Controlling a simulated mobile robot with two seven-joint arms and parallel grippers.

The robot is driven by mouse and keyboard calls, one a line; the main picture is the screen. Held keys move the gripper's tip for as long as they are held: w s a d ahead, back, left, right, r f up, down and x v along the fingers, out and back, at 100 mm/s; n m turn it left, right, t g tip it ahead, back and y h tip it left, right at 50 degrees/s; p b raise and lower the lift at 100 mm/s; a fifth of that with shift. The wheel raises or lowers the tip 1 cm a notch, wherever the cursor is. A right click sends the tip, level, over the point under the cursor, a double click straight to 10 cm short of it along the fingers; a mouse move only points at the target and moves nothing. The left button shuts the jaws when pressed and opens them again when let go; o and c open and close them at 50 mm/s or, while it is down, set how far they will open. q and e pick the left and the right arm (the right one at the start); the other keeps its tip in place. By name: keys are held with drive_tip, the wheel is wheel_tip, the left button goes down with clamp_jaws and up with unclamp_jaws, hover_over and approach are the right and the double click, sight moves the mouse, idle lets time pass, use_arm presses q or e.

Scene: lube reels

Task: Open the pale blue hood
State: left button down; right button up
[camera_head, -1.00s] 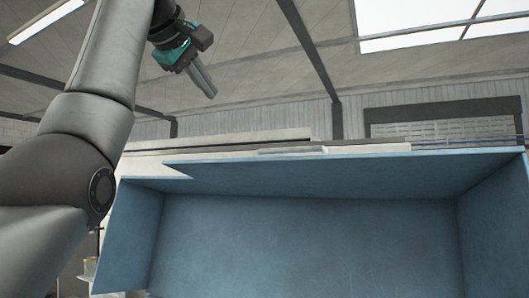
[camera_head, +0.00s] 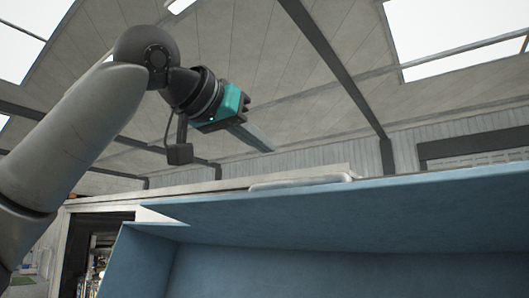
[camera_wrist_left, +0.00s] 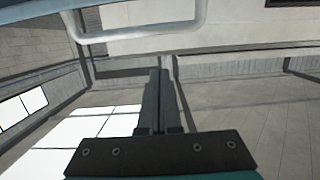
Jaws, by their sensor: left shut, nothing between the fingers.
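The pale blue hood (camera_head: 330,215) fills the lower part of the head view. I see its underside and inner walls. A light grey bar handle (camera_head: 300,181) runs along its top front edge. My left gripper (camera_head: 262,145) is above that edge, shut and empty, with its fingers pointing down to the right, apart from the handle. In the left wrist view, the shut fingers (camera_wrist_left: 160,75) point towards a pale U-shaped handle (camera_wrist_left: 140,34) at the top, with a gap between. A pale blue edge (camera_wrist_left: 30,10) shows at the top left there. My right gripper is not in view.
The ceiling with dark beams (camera_head: 335,65) and bright skylights (camera_head: 455,40) is above. A dark opening with shelf-like clutter (camera_head: 100,250) lies left of the hood. The air around the left gripper is free.

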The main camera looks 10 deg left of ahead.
sight(277, 183)
use_arm(q)
drive_tip(key=p+x, duration=0.3)
drive_tip(key=x, duration=0.5)
drive_tip(key=shift+w+f, duration=0.1)
drive_tip(key=shift+w, duration=0.1)
drive_tip(key=shift+s+a+f+b, duration=0.2)
drive_tip(key=shift+s+a+f, duration=0.05)
drive_tip(key=shift+s+f, duration=0.25)
drive_tip(key=shift+s+a+f+b, duration=0.2)
drive_tip(key=shift+s+f, duration=0.2)
drive_tip(key=shift+s, duration=0.15)
drive_tip(key=shift+s+a+f, duration=0.1)
drive_tip(key=shift+s+f, duration=0.2)
drive_tip(key=shift+s, duration=0.1)
drive_tip(key=shift+f, duration=0.1)
drive_tip(key=shift+s+f+b, duration=0.15)
drive_tip(key=shift+b, duration=0.2)
drive_tip(key=s+a+f+t+b, duration=0.2)
drive_tip(key=s+a+f+b, duration=0.2)
drive_tip(key=s+b, duration=0.5)
drive_tip(key=s+a+f+t+h+b, duration=0.1)
drive_tip(key=s+a+f+b, duration=0.2)
drive_tip(key=s+f+b, duration=0.5)
drive_tip(key=s+b, duration=0.1)
drive_tip(key=b, duration=0.5)
drive_tip(key=shift+s+a+f+t, duration=0.35)
drive_tip(key=shift+t, duration=0.05)
